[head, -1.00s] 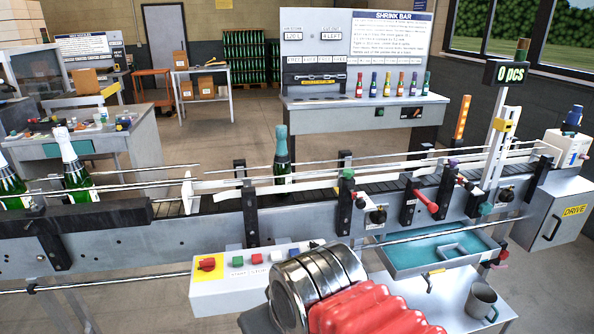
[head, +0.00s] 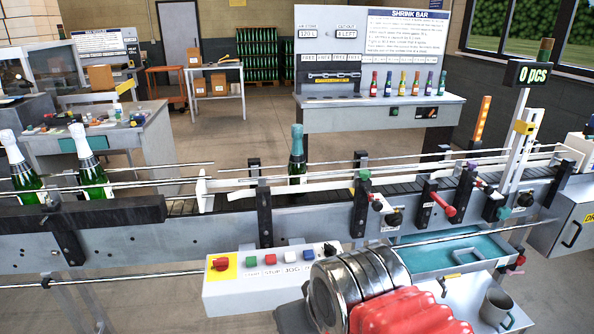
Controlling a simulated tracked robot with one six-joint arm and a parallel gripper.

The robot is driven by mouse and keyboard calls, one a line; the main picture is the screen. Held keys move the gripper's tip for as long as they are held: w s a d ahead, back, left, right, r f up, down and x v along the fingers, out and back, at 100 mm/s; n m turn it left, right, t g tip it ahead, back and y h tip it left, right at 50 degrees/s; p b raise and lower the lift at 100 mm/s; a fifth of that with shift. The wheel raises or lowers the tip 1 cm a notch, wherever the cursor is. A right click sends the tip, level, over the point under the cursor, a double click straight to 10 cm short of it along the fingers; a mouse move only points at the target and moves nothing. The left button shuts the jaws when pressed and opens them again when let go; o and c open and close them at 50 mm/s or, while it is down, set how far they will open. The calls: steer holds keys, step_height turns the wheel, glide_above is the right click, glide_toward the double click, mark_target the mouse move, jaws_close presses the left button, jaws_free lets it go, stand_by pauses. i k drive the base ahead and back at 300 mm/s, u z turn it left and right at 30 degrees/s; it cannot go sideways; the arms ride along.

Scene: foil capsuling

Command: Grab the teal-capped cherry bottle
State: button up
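A bottle with a teal foil cap and neck (head: 297,143) stands upright on the conveyor, left of its middle. Its lower body is partly hidden behind the guide rails, and I cannot read its label or tell its flavour. Two green bottles with white foil tops, one (head: 88,165) and one further left (head: 19,165), stand on the conveyor's left end. My arm, with silver rings and a red ribbed sleeve, shows at the bottom, on the near side of the conveyor. My gripper's fingers are not in view.
The conveyor (head: 225,222) crosses the view, with rails, clamps and knobs along its near side. A button panel (head: 230,291) and a teal tray (head: 440,258) sit in front. A mug (head: 497,309) stands lower right. Several small coloured bottles (head: 402,84) line the back bench.

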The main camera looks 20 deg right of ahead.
mark_target(297, 165)
steer(key=u, duration=0.05)
steer(key=i, duration=1)
steer(key=z, duration=0.05)
